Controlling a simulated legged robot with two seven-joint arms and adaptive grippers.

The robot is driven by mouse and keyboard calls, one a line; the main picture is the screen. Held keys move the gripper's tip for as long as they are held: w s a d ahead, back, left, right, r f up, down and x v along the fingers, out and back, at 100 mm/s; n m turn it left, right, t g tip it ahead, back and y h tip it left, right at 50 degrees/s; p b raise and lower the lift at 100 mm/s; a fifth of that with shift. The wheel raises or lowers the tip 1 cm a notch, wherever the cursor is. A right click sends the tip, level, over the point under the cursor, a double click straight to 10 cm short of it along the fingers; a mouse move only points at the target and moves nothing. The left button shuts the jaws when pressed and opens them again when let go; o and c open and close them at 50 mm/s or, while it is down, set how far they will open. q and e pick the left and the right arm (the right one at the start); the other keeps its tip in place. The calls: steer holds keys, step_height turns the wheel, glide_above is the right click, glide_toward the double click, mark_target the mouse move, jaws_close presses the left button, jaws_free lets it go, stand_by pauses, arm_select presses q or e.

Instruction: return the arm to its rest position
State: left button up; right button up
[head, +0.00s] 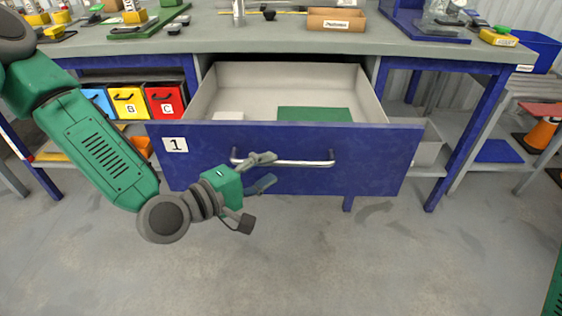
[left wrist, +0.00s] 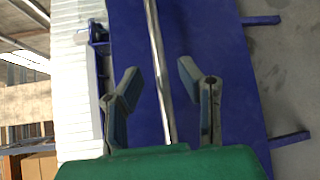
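My left gripper (head: 268,170) is in front of the blue drawer front (head: 375,160), at the long metal handle (head: 308,163). In the left wrist view its two fingers (left wrist: 160,85) are spread apart, with the handle bar (left wrist: 154,35) running between them. Neither finger clearly touches the bar. The gripper holds nothing. The green left arm (head: 95,145) reaches in from the left and bends at a grey joint low in front of the drawer. My right gripper is out of view.
The drawer, marked 1, stands pulled out below the grey tabletop (head: 290,32). A green piece (head: 314,114) and a small white item (head: 228,116) lie inside. Yellow and red bins (head: 165,100) stand at the left. Blue table legs (head: 470,135) flank the drawer. The floor in front is clear.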

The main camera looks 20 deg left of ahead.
arm_select(q)
steer(key=shift+v, duration=1.15)
steer(key=s+f+m+g+y+p, duration=0.35)
steer(key=s+f+m+g, duration=0.45)
steer(key=s+f, duration=0.5)
steer(key=s+a+f+m+g+y+p, duration=0.2)
steer(key=s+a+f+m+g+y, duration=0.2)
steer(key=s+a, duration=0.6)
steer(key=shift+s+f+m+g+y, duration=0.15)
steer(key=shift+f+m+g+y, duration=0.2)
steer(key=shift+f+m+g, duration=0.7)
